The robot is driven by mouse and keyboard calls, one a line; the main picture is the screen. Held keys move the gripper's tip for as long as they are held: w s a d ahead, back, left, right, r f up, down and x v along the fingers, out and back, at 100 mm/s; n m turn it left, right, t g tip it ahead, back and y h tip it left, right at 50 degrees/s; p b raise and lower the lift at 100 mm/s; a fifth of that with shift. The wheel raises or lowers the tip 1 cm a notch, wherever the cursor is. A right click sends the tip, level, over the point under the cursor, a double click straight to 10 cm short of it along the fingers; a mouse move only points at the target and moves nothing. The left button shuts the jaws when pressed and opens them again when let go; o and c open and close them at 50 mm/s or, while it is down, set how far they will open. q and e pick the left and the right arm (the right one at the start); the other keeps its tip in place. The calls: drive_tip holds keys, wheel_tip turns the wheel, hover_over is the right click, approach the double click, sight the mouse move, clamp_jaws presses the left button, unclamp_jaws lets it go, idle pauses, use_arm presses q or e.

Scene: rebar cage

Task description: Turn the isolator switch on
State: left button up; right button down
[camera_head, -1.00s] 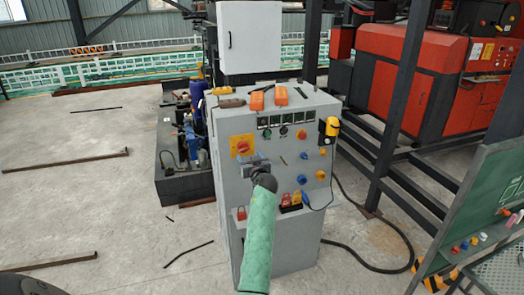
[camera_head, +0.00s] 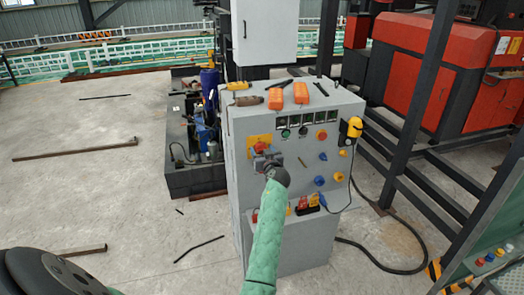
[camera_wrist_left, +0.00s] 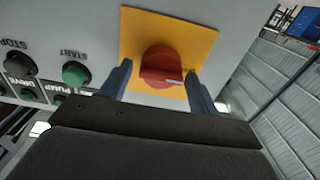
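The isolator switch is a red rotary knob (camera_head: 260,146) on a yellow plate (camera_head: 252,139), on the sloped front of a grey control cabinet (camera_head: 240,170). In the left wrist view the knob (camera_wrist_left: 160,66) sits between the two fingers of my left gripper (camera_wrist_left: 158,75), and its plate (camera_wrist_left: 205,40) shows around it. A gap shows between each finger and the knob, so the gripper looks open around it. In the head view my left gripper (camera_head: 265,160) is at the panel just below the knob, partly hidden by its own wrist. My right gripper is not in view.
START (camera_wrist_left: 76,73) and STOP (camera_wrist_left: 18,64) buttons lie left of the plate in the wrist view. Orange devices (camera_head: 300,92) and tools lie on the cabinet top. A yellow device (camera_head: 354,127) hangs at its right side. A dark post frame stands at right.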

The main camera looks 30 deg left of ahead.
use_arm(q)
drive_tip(key=c, duration=0.8)
drive_tip(key=shift+o, duration=0.2)
